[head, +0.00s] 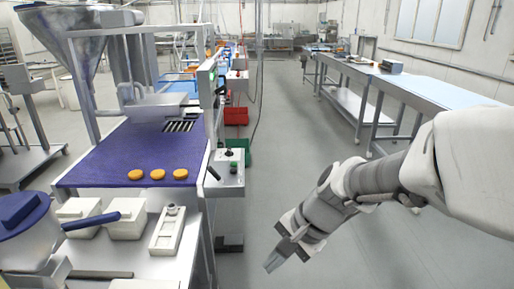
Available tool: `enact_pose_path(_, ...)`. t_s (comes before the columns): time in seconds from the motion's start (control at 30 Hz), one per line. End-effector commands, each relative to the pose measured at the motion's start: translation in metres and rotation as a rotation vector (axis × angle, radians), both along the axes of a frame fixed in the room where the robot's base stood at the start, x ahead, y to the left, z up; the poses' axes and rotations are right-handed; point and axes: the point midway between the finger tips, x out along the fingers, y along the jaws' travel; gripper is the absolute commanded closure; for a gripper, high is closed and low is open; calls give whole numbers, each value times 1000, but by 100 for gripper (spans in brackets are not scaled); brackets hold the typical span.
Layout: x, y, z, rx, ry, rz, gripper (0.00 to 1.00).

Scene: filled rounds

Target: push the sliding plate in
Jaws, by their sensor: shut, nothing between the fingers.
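I cannot tell for certain which part is the sliding plate. A white block with a long slot and a small knob (168,232) lies on the near steel table, left of centre. A slotted dark piece (180,126) sits at the far end of the purple belt (110,155), under the machine's head. My gripper (274,263) is shut and empty. It points down and left over the open floor, right of the machine and apart from it.
Three orange rounds (158,174) lie on the belt's near end. A blue-lidded pot (25,215) with a long handle and white boxes (122,218) stand near left. A control box (228,170) fronts the machine. The aisle (290,150) is clear; steel tables (425,88) stand right.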

Motion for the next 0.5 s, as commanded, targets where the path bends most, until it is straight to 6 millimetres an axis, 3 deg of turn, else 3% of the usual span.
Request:
enact_pose_path(0.03,5,8,-22,27,50,-41,100)
enact_pose_path(0.5,41,74,-159,205,464,-481,100)
